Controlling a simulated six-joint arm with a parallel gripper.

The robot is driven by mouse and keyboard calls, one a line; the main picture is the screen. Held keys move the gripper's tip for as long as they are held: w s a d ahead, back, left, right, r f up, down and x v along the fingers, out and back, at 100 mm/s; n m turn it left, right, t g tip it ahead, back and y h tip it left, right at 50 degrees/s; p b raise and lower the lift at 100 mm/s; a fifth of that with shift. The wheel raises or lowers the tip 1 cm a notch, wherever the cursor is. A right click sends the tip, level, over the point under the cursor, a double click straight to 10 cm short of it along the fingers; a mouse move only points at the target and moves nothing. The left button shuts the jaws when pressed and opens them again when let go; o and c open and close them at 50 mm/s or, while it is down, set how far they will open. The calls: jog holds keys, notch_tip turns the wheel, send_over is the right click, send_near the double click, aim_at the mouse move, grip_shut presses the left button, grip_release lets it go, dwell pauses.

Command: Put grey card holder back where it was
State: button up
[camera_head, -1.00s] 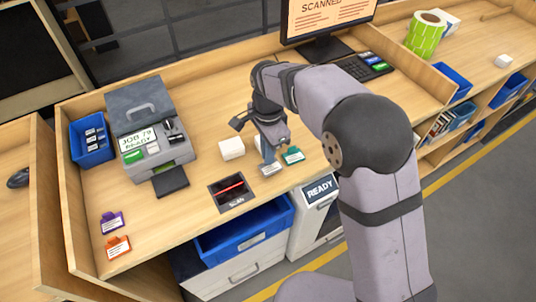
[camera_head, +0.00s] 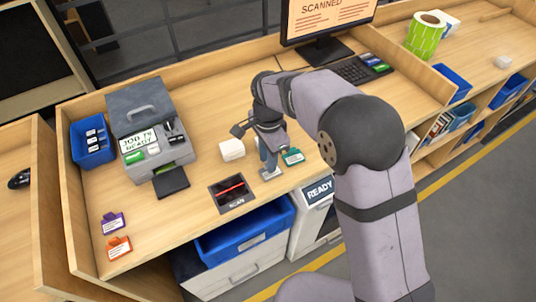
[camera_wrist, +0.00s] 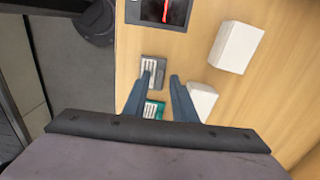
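The grey card holder (camera_head: 271,174) lies on the counter, right of the scanner pad and in front of the green card holder (camera_head: 293,156). In the wrist view the grey card holder (camera_wrist: 151,70) shows with its pale striped label, the green one (camera_wrist: 153,109) below it. My gripper (camera_head: 267,166) points down right at the grey holder.
A white block (camera_head: 232,149) stands left of my gripper. The scanner pad (camera_head: 232,193) has a red line. A purple holder (camera_head: 113,223) and an orange holder (camera_head: 118,247) lie at the left. The grey machine (camera_head: 150,140) and blue bin (camera_head: 91,141) stand behind.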

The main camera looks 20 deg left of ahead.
notch_tip(320, 180, up, 12)
jog(key=b, duration=0.2)
jog(key=shift+r, duration=0.15)
dwell(0.4)
jog(key=s+d+f+n, duration=0.2)
jog(key=d+f, duration=0.1)
jog(key=d, duration=0.5)
jog(key=s+d+f+n, duration=0.2)
jog(key=s+d+f, duration=0.1)
jog(key=d, duration=0.5)
jog(key=s+d+f+n, duration=0.2)
jog(key=d, duration=0.5)
jog(key=s+d+f+n, duration=0.3)
jog(key=s+d, duration=0.3)
jog(key=s, duration=0.2)
jog(key=shift+s+f, duration=0.15)
jog(key=shift+f, duration=0.7)
